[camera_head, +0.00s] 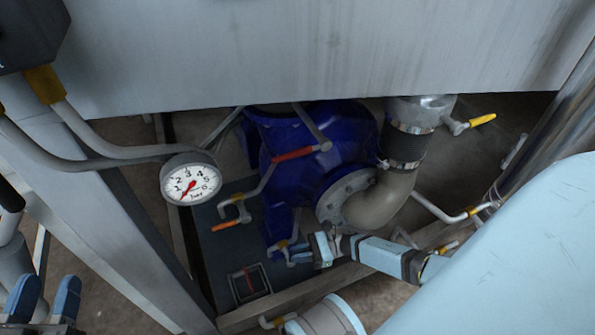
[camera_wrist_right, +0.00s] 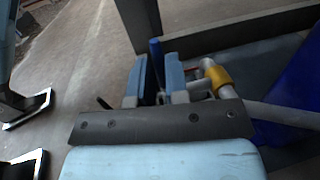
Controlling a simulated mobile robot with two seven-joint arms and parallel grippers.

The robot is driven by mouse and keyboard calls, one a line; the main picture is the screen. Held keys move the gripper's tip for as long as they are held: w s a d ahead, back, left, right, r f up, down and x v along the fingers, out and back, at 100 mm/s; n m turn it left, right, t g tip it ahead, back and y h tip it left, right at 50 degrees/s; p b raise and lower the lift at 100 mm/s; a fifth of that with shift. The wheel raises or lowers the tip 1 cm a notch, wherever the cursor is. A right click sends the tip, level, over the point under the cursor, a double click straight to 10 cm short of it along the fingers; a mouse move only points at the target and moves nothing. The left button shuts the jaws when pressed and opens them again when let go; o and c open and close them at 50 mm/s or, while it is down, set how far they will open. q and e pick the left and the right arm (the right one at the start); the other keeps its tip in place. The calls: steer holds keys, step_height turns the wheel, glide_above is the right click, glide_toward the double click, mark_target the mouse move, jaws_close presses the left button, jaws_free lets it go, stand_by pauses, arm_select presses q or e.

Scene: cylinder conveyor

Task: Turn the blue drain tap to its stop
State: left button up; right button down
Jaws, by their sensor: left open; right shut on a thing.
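The blue drain tap handle (camera_wrist_right: 155,48) is upright between the fingers of my right gripper (camera_wrist_right: 157,78) in the right wrist view. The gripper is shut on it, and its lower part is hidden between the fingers. Next to it is a white pipe with a yellow fitting (camera_wrist_right: 217,76). In the head view my right gripper (camera_head: 321,248) is low in front of the blue pump (camera_head: 330,140), and the tap handle cannot be made out clearly there. My left gripper (camera_head: 45,299) is open and empty at the lower left corner.
A pressure gauge (camera_head: 191,180) hangs left of the pump. A red-handled valve (camera_head: 293,154) and a yellow-handled valve (camera_head: 481,120) are above. A grey panel (camera_head: 320,50) covers the top. Pipes and a frame rail (camera_head: 300,293) crowd the right gripper.

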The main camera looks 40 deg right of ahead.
steer(key=c, duration=1.1)
jaws_free()
